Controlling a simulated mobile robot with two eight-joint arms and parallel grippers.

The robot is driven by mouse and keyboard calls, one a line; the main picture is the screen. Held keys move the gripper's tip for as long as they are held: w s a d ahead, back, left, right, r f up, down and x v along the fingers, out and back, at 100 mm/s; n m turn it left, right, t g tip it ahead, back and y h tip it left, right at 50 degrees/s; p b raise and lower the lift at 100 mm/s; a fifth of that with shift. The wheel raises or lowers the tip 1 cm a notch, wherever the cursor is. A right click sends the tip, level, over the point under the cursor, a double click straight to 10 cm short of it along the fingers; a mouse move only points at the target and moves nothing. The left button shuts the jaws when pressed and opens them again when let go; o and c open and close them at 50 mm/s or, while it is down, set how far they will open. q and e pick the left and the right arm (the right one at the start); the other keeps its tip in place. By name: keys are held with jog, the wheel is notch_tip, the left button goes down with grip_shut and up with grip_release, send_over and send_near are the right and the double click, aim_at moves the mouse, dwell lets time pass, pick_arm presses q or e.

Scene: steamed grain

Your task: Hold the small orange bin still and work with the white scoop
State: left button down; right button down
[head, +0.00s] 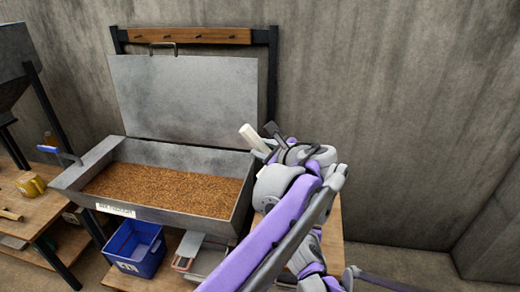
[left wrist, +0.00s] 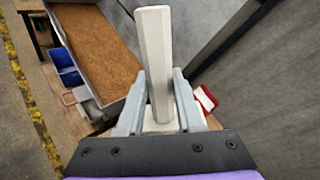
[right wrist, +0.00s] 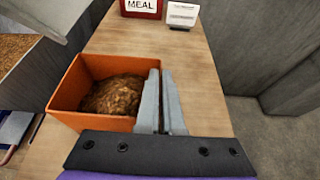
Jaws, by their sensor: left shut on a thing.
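The white scoop shows its pale handle (left wrist: 155,60) upright between the fingers of my left gripper (left wrist: 158,100), which is shut on it; the scoop's lower part is mostly hidden. In the head view the white handle (head: 252,137) sticks up by the right end of the grain trough, beside my left gripper (head: 275,143). In the right wrist view the small orange bin (right wrist: 95,122) stands on a wooden table with brown grain (right wrist: 115,95) inside. My right gripper (right wrist: 160,100) is at its right wall, fingers close together on either side. The bin is hidden in the head view.
A metal trough (head: 85,180) full of grain stands with its lid (head: 190,95) raised. A blue bin (head: 135,262) is below it. On the wooden table (right wrist: 205,95), a red MEAL box (right wrist: 141,8) and a small white box (right wrist: 182,14) stand beyond the orange bin. A concrete wall borders the right.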

pick_arm(q)
notch_tip(320, 180, up, 6)
pick_arm(e)
jog(key=c, duration=1)
grip_release()
